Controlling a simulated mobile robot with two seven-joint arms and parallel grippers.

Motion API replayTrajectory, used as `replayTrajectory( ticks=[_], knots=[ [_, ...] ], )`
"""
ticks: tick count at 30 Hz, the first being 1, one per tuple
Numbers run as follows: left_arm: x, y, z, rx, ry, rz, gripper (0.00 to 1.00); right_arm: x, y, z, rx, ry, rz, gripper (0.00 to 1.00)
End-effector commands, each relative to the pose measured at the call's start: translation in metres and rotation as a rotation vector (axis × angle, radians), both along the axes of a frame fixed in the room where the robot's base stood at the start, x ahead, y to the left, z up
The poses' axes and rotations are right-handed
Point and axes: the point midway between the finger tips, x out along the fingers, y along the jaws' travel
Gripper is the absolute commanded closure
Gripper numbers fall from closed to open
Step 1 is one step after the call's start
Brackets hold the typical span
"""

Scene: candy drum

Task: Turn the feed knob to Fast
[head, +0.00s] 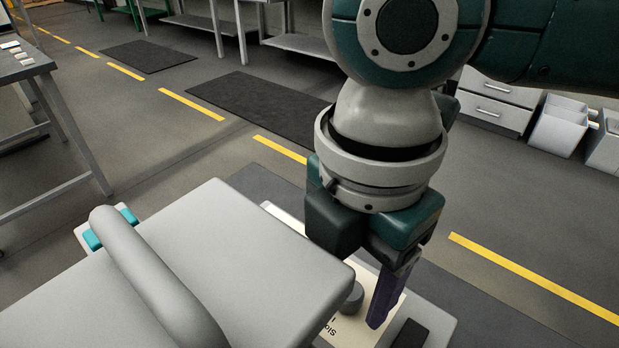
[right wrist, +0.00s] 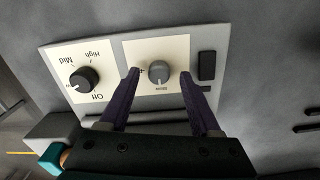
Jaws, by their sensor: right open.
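The feed knob is a small grey round knob (right wrist: 158,72) on a cream label of the machine's panel. In the right wrist view the word "Slow" reads upside down just below it, and a light mark on the knob appears to face that word. The knob also shows in the head view (head: 352,297), partly behind the machine's grey body. My right gripper (right wrist: 160,76) is open, its two purple fingers on either side of the knob; I cannot tell whether they touch it. In the head view one purple finger shows clearly. The "Fast" word is not readable.
A black knob (right wrist: 83,79) with Off, Mid and High marks sits beside the feed knob on its own label. A black switch (right wrist: 207,65) is on the other side. The grey machine body (head: 245,255) with a thick bar stands close to the left of my right gripper.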

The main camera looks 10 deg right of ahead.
Motion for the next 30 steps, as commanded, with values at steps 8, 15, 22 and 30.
replayTrajectory(
  ticks=[8,15,22,30],
  knots=[
    [0.0001,0.0004,-0.0011,0.001,0.0,-0.001,1.0,0.0003,0.0001,-0.0042,0.0,-0.001,0.0,0.36],
    [0.0002,0.0009,-0.0012,0.003,-0.001,-0.001,1.0,0.0002,0.0001,-0.004,0.0,-0.001,0.0,0.57],
    [0.0004,0.0011,-0.0013,0.003,-0.001,-0.001,1.0,0.0002,0.0001,-0.004,0.0,-0.001,0.0,0.83],
    [0.0005,0.0011,-0.0012,0.003,-0.001,-0.001,1.0,0.0001,0.0,-0.0039,0.0,-0.001,0.0,1.0]
  ],
)
